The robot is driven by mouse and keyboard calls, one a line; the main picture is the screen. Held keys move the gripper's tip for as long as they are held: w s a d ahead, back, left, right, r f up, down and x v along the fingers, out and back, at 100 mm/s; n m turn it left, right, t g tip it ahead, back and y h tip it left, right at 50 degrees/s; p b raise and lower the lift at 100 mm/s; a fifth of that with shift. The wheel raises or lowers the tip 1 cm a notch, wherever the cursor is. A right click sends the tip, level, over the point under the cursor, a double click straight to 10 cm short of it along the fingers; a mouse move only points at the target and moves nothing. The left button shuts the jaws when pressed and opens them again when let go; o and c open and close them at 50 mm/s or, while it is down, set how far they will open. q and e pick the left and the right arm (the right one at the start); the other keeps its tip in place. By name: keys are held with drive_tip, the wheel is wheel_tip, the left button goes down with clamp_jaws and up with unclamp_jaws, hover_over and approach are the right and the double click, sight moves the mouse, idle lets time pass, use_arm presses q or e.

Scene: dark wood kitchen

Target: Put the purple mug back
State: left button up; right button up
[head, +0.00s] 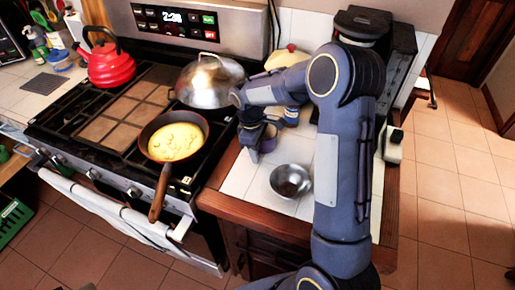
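A purple mug (268,144) stands on the white tiled counter just right of the stove, partly hidden by my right gripper. My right arm reaches in from the bottom right, and its gripper (252,136) points down at the mug's left side. The fingers overlap the mug in the picture. I cannot tell whether they are closed on it or only beside it. My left gripper is not in view.
A metal bowl (290,181) sits on the counter in front of the mug. A pan (157,203) with yellow food and a large metal lid (208,82) are on the stove, close to the gripper's left. A red kettle (110,66) stands at the back left. A dark coffee machine (362,27) stands behind my arm.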

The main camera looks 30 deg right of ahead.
drive_tip(key=o, duration=0.4)
drive_tip(key=shift+c, duration=0.2)
drive_tip(key=shift+r, duration=0.1)
wheel_tip(320, 180, up, 12)
drive_tip(key=w+a, duration=0.1)
drive_tip(key=s+r+m+t+y, duration=0.3)
drive_tip(key=s+r+m, duration=0.15)
drive_tip(key=s, duration=0.85)
drive_tip(key=s+a+f+m+t+y, duration=0.1)
drive_tip(key=s+a+m+t, duration=0.1)
drive_tip(key=s, duration=0.4)
drive_tip(key=s+a+f+m+t+y, duration=0.1)
drive_tip(key=s+a+f+m, duration=0.1)
drive_tip(key=s, duration=0.5)
drive_tip(key=shift+s+a+m+t, duration=0.35)
drive_tip(key=shift+a+m, duration=0.5)
drive_tip(key=shift+a, duration=0.4)
